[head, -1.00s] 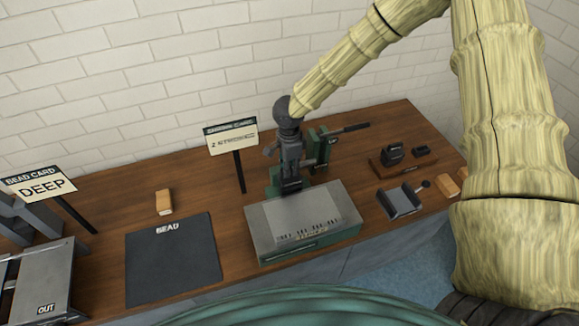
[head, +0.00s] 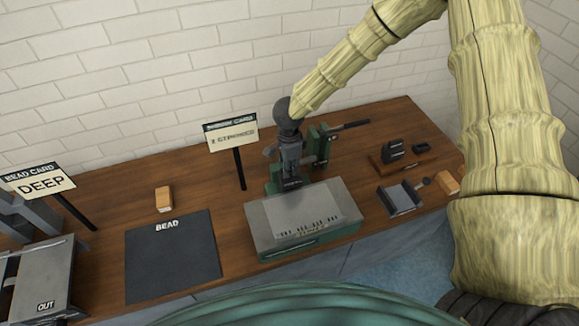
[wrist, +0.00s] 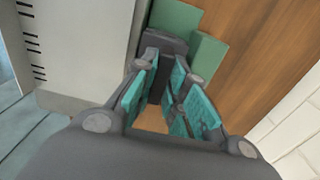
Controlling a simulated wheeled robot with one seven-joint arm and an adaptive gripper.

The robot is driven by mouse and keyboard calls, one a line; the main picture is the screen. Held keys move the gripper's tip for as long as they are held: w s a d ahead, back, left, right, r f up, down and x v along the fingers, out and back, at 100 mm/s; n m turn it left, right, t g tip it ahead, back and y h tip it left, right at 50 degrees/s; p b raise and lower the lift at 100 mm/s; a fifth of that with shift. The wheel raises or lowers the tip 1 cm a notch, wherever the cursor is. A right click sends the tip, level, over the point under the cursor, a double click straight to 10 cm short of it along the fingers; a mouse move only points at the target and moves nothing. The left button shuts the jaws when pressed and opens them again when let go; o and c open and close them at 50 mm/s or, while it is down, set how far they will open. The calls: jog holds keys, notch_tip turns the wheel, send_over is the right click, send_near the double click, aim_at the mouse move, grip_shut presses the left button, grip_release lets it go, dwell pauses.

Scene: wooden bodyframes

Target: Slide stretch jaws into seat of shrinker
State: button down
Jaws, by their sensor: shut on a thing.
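The shrinker, a green machine (head: 323,142) with a dark lever, stands on the bench behind a grey box with a green front. My gripper (head: 291,175) points down at the shrinker's left part. It is shut on a dark block (head: 291,185) with small unreadable lettering, which I take for the stretch jaws. In the wrist view the dark block (wrist: 167,44) sits between the teal-padded fingers (wrist: 165,75), against green parts of the shrinker (wrist: 205,58). My fingers hide much of the seat, so I cannot tell how deep the block sits.
The grey box (head: 262,228) is close in front of my gripper. A sign on a post (head: 238,165) stands to the left. On the right are a wooden holder (head: 377,165) with dark blocks, a grey tray (head: 401,198) and a wooden block (head: 447,183). A BEAD mat (head: 170,265) lies left.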

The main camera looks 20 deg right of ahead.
jog(key=shift+f, duration=0.15)
jog(key=c, duration=1.4)
grip_release()
jog(key=shift+o, duration=0.2)
jog(key=shift+s, duration=0.1)
notch_tip(320, 180, up, 12)
